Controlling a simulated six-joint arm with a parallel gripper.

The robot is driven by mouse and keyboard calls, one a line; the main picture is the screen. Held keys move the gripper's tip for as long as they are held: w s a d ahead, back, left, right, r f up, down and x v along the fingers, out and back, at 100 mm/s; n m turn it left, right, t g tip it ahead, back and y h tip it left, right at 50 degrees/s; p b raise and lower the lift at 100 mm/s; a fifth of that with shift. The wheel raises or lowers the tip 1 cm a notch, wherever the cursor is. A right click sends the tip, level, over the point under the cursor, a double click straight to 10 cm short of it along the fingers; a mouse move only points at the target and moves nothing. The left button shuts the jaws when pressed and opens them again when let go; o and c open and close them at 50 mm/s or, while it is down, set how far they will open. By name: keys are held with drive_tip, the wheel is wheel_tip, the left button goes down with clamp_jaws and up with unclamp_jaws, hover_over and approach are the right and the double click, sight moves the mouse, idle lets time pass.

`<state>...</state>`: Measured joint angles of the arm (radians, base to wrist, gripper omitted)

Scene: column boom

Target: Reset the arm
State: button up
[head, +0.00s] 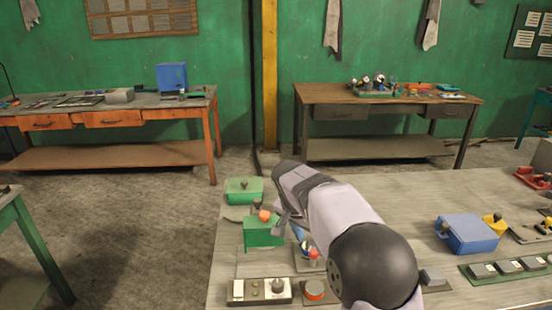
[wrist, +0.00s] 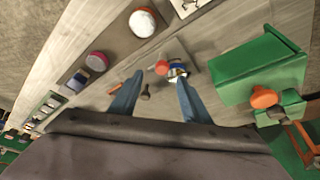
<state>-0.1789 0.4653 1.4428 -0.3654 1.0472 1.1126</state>
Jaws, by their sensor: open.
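My gripper (head: 287,222) hangs low over the left part of the worktable (head: 385,190), at the end of my arm. In the wrist view my gripper (wrist: 158,88) shows two blue-grey fingers spread apart with no object held between them. A small red-knobbed control (wrist: 163,68) on a grey plate lies just beyond the fingertips; in the head view the red knob (head: 313,254) is partly beside my arm. A green box (head: 262,232) with an orange knob stands left of the gripper, and it also shows at the right in the wrist view (wrist: 250,76).
A second green box (head: 243,190), a switch panel (head: 250,292) and a round orange button (head: 314,289) are near the arm. A blue box (head: 467,232) stands to the right. Bare tabletop lies between it and my arm. Two workbenches stand by the green wall.

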drive_tip(key=s+f+n+g+y+p, duration=0.1)
drive_tip(key=s+f+n, duration=0.1)
drive_tip(key=s, duration=0.8)
drive_tip(key=s+d+f+n+g+y+p, duration=0.1)
drive_tip(key=s+f+n, duration=0.2)
drive_tip(key=s, duration=0.7)
drive_tip(key=s+f+n+g+y+p, duration=0.1)
drive_tip(key=s+n, duration=0.3)
drive_tip(key=s, duration=0.6)
drive_tip(key=shift+d+f, duration=0.25)
drive_tip(key=shift+f, duration=0.55)
